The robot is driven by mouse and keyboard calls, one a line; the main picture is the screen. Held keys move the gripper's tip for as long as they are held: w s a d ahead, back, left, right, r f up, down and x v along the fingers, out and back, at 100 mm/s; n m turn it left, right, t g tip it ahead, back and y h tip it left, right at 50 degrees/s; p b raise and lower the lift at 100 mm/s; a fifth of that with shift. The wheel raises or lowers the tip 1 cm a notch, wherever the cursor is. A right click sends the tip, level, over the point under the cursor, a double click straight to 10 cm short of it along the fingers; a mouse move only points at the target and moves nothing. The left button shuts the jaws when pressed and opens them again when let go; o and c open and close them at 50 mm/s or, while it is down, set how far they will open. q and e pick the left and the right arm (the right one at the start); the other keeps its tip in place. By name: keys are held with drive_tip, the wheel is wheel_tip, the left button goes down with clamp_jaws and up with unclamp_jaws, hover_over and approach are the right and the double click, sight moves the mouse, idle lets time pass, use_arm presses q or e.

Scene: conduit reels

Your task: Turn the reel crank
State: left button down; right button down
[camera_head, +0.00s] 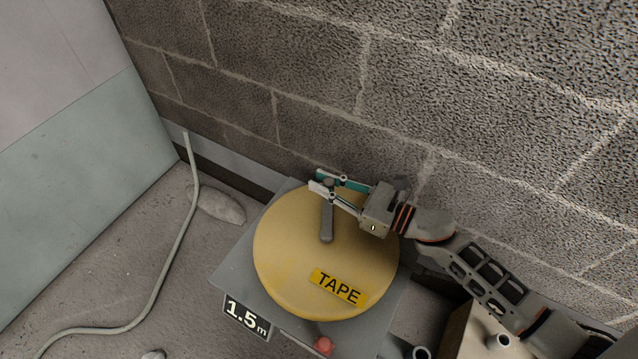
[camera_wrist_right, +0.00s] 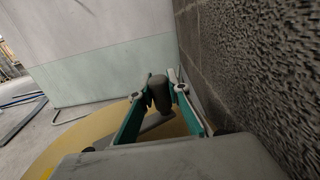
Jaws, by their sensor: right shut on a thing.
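The yellow reel (camera_head: 285,255) lies flat on a grey base (camera_head: 235,270) beside the block wall, with a "TAPE" label (camera_head: 338,287) on its face. The grey crank arm (camera_head: 327,222) runs from the reel's middle toward the wall and ends in a dark knob. My right gripper (camera_head: 325,184) comes in from the right over the reel's far edge and is shut on the crank knob. In the right wrist view the knob (camera_wrist_right: 159,92) stands upright between the two fingers, above the yellow reel (camera_wrist_right: 85,148). My left gripper is not in view.
The block wall (camera_head: 450,110) stands close behind the reel and my right arm. A red button (camera_head: 324,346) and a "1.5 m" sign (camera_head: 247,317) are on the base's front. A pale hose (camera_head: 180,240) lies on the floor at left, near a flat grey stone (camera_head: 220,206).

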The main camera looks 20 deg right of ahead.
drive_tip(key=shift+s+a+f+n+g+y, duration=0.1)
drive_tip(key=shift+s+a+n+g+y, duration=0.05)
drive_tip(key=shift+a+n+g+y, duration=0.2)
drive_tip(key=shift+s+a+f+n+g+y, duration=0.15)
drive_tip(key=shift+a+y, duration=0.1)
drive_tip(key=shift+a, duration=0.15)
drive_tip(key=shift+a+g+y, duration=0.25)
drive_tip(key=shift+g+y, duration=0.05)
drive_tip(key=shift+y, duration=0.1)
idle(0.3)
drive_tip(key=c, duration=1.9)
unclamp_jaws()
drive_tip(key=shift+r, duration=0.1)
drive_tip(key=shift+w+d, duration=0.1)
drive_tip(key=shift+d, duration=0.05)
drive_tip(key=shift+d, duration=0.1)
drive_tip(key=shift+s+d, duration=0.2)
drive_tip(key=v, duration=1.1)
drive_tip(key=shift+s+r, duration=0.1)
drive_tip(key=shift+s, duration=0.1)
